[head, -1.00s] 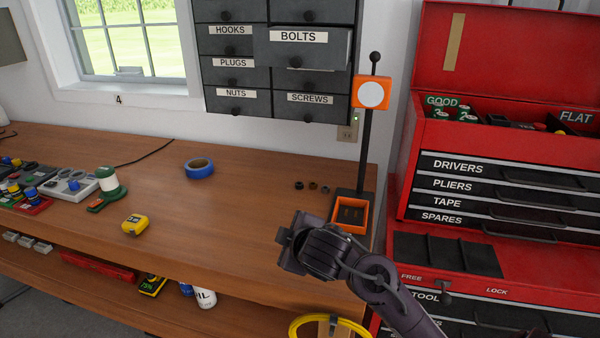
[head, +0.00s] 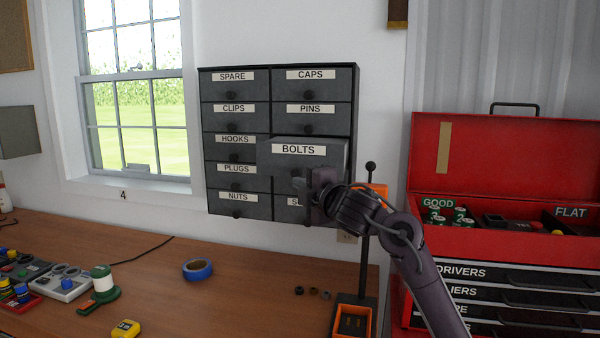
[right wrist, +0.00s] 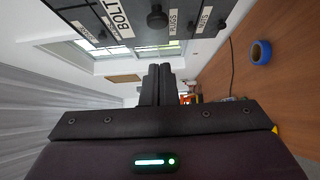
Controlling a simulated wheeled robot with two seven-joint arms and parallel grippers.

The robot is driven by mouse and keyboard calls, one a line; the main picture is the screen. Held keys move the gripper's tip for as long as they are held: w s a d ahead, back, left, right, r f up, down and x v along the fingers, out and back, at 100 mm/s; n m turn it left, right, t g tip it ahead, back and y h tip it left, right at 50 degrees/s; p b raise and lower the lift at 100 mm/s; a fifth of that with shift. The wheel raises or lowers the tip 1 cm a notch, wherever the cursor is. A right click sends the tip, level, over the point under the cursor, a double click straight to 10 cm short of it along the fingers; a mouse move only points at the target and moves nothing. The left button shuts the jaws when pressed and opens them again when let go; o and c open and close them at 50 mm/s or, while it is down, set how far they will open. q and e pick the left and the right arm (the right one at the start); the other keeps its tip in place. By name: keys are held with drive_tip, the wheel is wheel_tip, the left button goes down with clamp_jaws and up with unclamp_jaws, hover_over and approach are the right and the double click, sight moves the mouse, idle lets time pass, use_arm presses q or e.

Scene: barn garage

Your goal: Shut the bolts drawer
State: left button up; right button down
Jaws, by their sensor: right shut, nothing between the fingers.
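The bolts drawer (head: 290,150) is in the right column of the dark wall cabinet (head: 204,130) and sticks out past the drawers around it. Its front with the BOLTS label also shows at the top of the right wrist view (right wrist: 115,22). My right gripper (head: 318,190) is shut and empty, just below and in front of the drawer's lower right part in the head view. It hides part of the SCREWS drawer (head: 288,208). In the right wrist view the closed fingers (right wrist: 158,75) point forward below the drawer front. I cannot tell whether they touch it. My left gripper is not in view.
The other cabinet drawers look closed. Below is the wooden workbench (head: 250,285) with blue tape (head: 197,269) and an orange-topped stand (head: 366,240). A red tool chest (head: 480,160) stands at the right. Space in front of the cabinet's left column is free.

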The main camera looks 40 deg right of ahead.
sight(292, 173)
drive_tip(key=shift+w+d+p, duration=0.45)
drive_tip(key=shift+w+d, duration=0.1)
drive_tip(key=shift+w, duration=0.35)
drive_tip(key=shift+w+d+p, duration=0.4)
drive_tip(key=shift+w+d, duration=0.1)
drive_tip(key=shift+w, duration=0.35)
drive_tip(key=shift+w+d+p, duration=0.45)
drive_tip(key=shift+w+d, duration=0.1)
drive_tip(key=shift+w, duration=0.35)
